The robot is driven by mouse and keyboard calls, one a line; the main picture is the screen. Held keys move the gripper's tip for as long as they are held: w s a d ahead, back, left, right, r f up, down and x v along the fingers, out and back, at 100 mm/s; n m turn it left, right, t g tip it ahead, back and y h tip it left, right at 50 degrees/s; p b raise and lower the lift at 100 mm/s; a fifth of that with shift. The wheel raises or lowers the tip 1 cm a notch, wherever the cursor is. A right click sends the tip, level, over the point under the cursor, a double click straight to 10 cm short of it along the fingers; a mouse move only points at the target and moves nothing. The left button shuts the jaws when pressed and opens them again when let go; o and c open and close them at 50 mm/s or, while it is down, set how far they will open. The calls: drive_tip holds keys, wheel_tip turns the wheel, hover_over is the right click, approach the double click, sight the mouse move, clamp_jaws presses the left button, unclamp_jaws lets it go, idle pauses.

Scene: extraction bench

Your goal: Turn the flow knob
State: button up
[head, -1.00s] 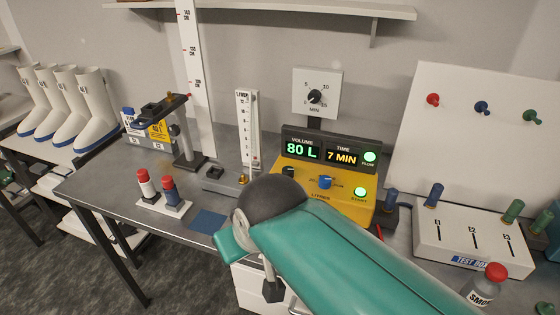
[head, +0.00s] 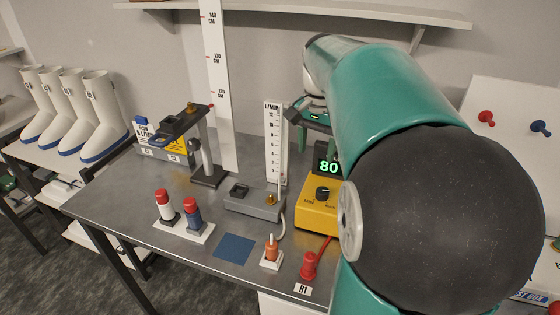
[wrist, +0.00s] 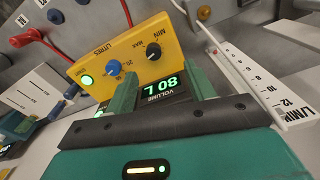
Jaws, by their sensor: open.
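The yellow pump unit (head: 313,217) stands on the grey bench, largely hidden by my arm in the head view. Its black knob (head: 322,193) sits between MIN and MAX marks. That black knob shows whole in the wrist view (wrist: 153,51), beside a blue LITRES knob (wrist: 113,67). My gripper (wrist: 160,72) is open and empty; its green fingers point at the panel, with the black knob ahead of the gap, untouched as far as I can see. In the head view my gripper (head: 302,138) is above and behind the unit. The display (wrist: 165,88) reads 80 L.
A flow tube with an L/MIN scale (head: 274,140) stands left of the unit, its grey base (head: 252,205) bearing a brass knob (head: 271,199). Bare bench lies near the blue square (head: 234,248).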

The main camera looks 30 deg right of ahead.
sight(322, 190)
drive_tip(key=shift+m, duration=0.7)
drive_tip(key=d+f, duration=0.1)
drive_tip(key=f, duration=0.3)
drive_tip(key=d+f, duration=0.1)
drive_tip(key=f, duration=0.4)
drive_tip(key=d+f, duration=0.1)
drive_tip(key=f, duration=0.4)
drive_tip(key=shift+s, duration=0.25)
drive_tip(key=shift+c, duration=0.2)
drive_tip(key=c, duration=0.9)
drive_tip(key=shift+c, duration=0.2)
